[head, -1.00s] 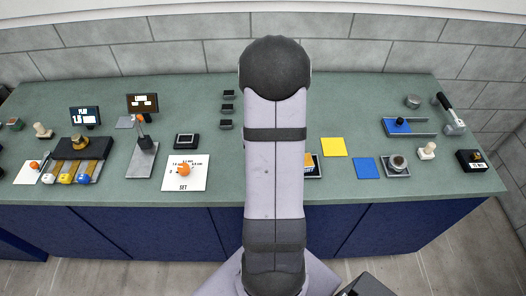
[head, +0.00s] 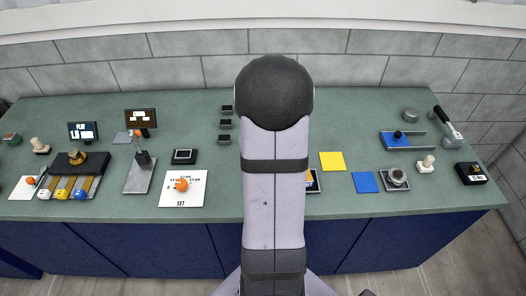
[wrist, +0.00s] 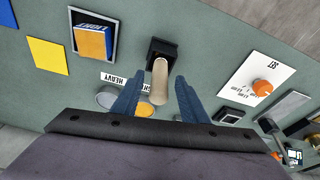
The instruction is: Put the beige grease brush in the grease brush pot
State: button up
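The beige grease brush (wrist: 159,82) shows in the wrist view as a rounded beige handle between the two blue fingers of my gripper (wrist: 157,88). A gap shows on each side of the handle, so the fingers look open around it. The handle's far end meets a small black box-like holder (wrist: 161,47), which looks like the grease brush pot. Whether the brush stands fully inside it cannot be told. In the head view my arm hides the gripper, brush and pot.
An orange-topped block sits in a dark tray (wrist: 73,52) at left in the wrist view. A HEAVY label (wrist: 121,80) and grey and yellow discs (wrist: 146,110) lie close to the fingers. A white SET card (wrist: 257,79) is at right. Other fixtures line the green bench (head: 300,214).

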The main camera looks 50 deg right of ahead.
jog(key=b+v, duration=0.1)
jog(key=v, duration=0.7)
jog(key=shift+r+b, duration=0.3)
jog(key=shift+r, duration=0.1)
jog(key=shift+s, duration=0.1)
jog(key=a+f+n+g+y, duration=0.1)
jog(key=a+f+n, duration=0.1)
jog(key=a, duration=0.6)
jog(key=a+f+n, duration=0.2)
jog(key=a, duration=0.6)
jog(key=s+a+f+n, duration=0.1)
jog(key=s+a, duration=0.1)
jog(key=a, duration=0.3)
jog(key=s+a+f+n+g, duration=0.1)
jog(key=s+a+n, duration=0.1)
jog(key=a, duration=0.4)
jog(key=shift+s+a+f+y, duration=0.2)
jog(key=shift+s+f+y, duration=0.15)
jog(key=shift+s, duration=0.5)
jog(key=shift+f, duration=0.15)
